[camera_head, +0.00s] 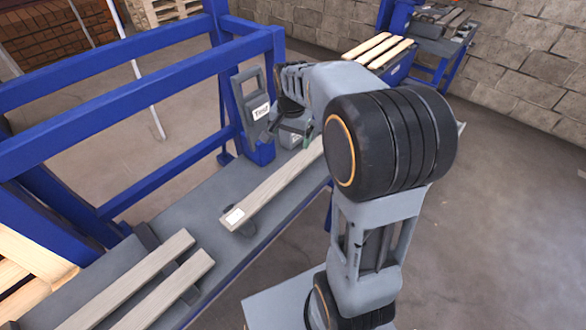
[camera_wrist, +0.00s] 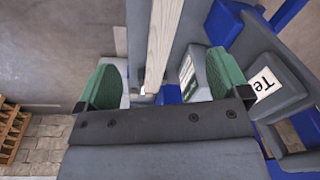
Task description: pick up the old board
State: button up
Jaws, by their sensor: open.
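A single weathered grey-brown board (camera_head: 272,193) lies on the grey bench, with a white label at its near end. Its far part is hidden behind my arm. My gripper (camera_head: 300,141) is over the bench at this board, partly hidden by my wrist. In the wrist view my gripper (camera_wrist: 165,80) is open, with a green-padded finger on each side of the board (camera_wrist: 163,38). The board runs lengthwise between the fingers, with a gap on both sides. Contact is not visible, and the frames do not show the board's height relative to the fingertips.
Two more greyish boards (camera_head: 150,280) lie at the bench's near left. A blue frame (camera_head: 130,103) rises along the bench's left side. A grey labelled device (camera_head: 252,105) stands close beside my gripper. Open floor (camera_head: 500,220) lies right.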

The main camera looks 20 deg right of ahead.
jog(key=w+d+f+m+g, duration=0.1)
jog(key=w+d+f+m, duration=0.3)
jog(key=w+f, duration=0.1)
send_over(294, 165)
notch_tip(294, 165, down, 8)
jog(key=shift+r, duration=0.1)
jog(key=shift+s+f+p, duration=0.15)
jog(key=shift+f+p, duration=0.5)
jog(key=shift+f, duration=2.45)
jog(key=c, duration=1.3)
jog(key=shift+o, duration=0.2)
jog(key=shift+r, duration=0.1)
